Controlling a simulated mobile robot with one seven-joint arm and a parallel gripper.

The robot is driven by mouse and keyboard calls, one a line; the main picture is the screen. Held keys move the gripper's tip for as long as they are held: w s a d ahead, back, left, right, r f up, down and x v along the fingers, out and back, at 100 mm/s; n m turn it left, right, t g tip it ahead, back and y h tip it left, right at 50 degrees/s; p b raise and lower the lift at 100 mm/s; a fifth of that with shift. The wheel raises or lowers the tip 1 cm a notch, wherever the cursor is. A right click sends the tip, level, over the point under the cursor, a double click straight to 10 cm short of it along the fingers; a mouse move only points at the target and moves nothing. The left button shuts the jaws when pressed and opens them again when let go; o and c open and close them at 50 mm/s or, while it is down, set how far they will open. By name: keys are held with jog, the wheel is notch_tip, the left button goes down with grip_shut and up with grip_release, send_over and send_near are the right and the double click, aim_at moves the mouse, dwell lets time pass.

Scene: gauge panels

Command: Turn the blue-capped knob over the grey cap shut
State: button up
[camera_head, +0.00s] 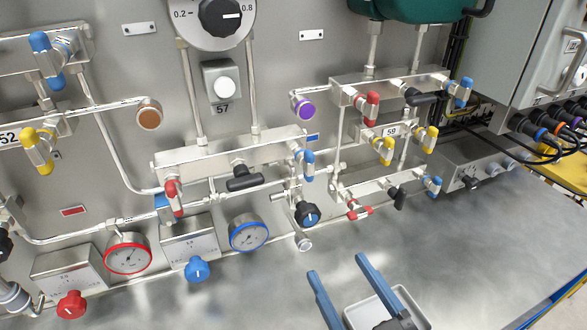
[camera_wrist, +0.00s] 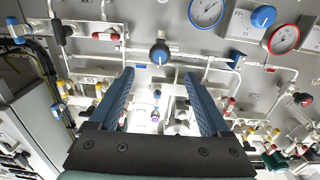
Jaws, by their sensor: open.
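The blue-capped knob (camera_head: 307,214) is a black round knob with a blue face and a white mark that looks about upright. It sits on a thin pipe low on the panel. The grey cap (camera_head: 303,242) is a short round end just below it. In the wrist view the knob (camera_wrist: 159,53) shows beyond the fingertips, between their lines. My gripper (camera_head: 338,265) is open and empty, in front of and below the knob in the head view, apart from it. In the wrist view both blue fingers (camera_wrist: 159,74) stand wide apart with nothing between them.
A blue-rimmed gauge (camera_head: 248,233) and a blue round knob (camera_head: 197,270) are to the left. A white tray (camera_head: 351,316) lies under my gripper. The grey bench (camera_head: 480,250) is clear at right.

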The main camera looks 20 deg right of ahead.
aim_at(310, 220)
jog(key=shift+s+d+r, duration=0.1)
jog(key=shift+r, duration=0.1)
jog(key=w+p, duration=0.1)
jog(key=w, duration=0.2)
jog(key=w+p, duration=0.2)
jog(key=w, duration=0.2)
jog(key=w+p, duration=0.1)
jog(key=w, duration=0.3)
jog(key=shift+w+a+r+p, duration=0.1)
jog(key=shift+a+p, duration=0.25)
jog(key=shift+p, duration=0.05)
jog(key=shift+w, duration=0.75)
grip_shut()
